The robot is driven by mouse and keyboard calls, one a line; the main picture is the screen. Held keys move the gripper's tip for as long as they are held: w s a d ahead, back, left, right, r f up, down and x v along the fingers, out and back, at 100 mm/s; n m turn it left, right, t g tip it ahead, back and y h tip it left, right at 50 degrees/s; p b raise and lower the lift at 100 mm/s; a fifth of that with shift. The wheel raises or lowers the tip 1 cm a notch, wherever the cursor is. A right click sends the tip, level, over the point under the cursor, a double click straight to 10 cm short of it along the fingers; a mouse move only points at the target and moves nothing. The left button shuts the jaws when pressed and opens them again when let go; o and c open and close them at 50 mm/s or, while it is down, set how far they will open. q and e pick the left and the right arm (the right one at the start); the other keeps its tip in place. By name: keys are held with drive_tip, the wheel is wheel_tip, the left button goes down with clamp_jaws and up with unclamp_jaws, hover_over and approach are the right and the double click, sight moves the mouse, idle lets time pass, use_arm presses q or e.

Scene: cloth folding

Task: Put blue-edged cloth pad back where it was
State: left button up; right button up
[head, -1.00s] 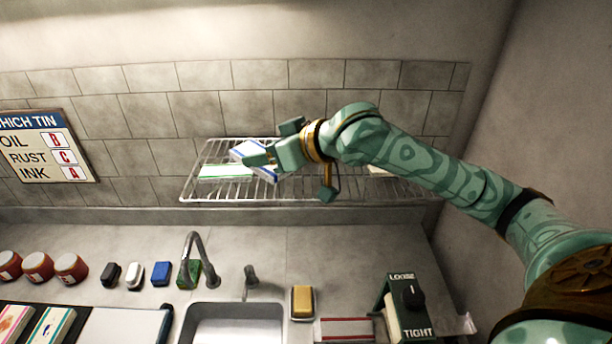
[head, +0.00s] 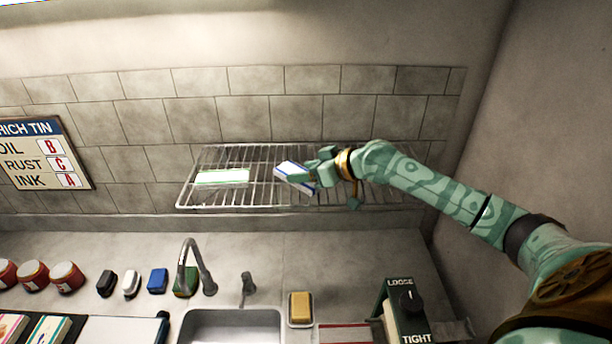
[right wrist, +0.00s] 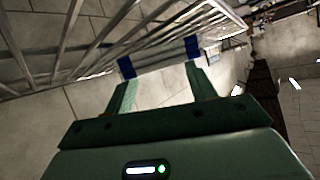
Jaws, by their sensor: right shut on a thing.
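The blue-edged cloth pad (head: 289,174) is white with blue edges. My right gripper (head: 313,178) is shut on it and holds it tilted at the middle of the wire rack (head: 262,191). In the right wrist view the pad (right wrist: 158,63) lies across between the two fingertips (right wrist: 160,80), with a blue band near each end. The rack's wires run close beside it there. I cannot tell whether the pad touches the rack. My left gripper is not in view.
A green-edged pad (head: 221,177) lies on the rack's left part. My right arm covers the rack's right part. Below are a faucet (head: 190,262), a sink (head: 232,328), a yellow sponge (head: 300,308) and a green LOOSE/TIGHT device (head: 404,310). Bare rack shows between the two pads.

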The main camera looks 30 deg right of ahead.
drive_tip(key=shift+f, duration=0.7)
drive_tip(key=o, duration=1.4)
drive_tip(key=shift+f, duration=0.1)
drive_tip(key=shift+c, duration=0.2)
drive_tip(key=b+v, duration=0.1)
drive_tip(key=v, duration=0.8)
drive_tip(key=shift+s, duration=0.3)
drive_tip(key=shift+s+d+r+p, duration=0.2)
drive_tip(key=shift+s+r+p, duration=0.2)
drive_tip(key=shift+p, duration=0.25)
drive_tip(key=shift+s+d+r+p, duration=0.25)
drive_tip(key=shift+s+r+p, duration=0.2)
drive_tip(key=shift+p, duration=0.4)
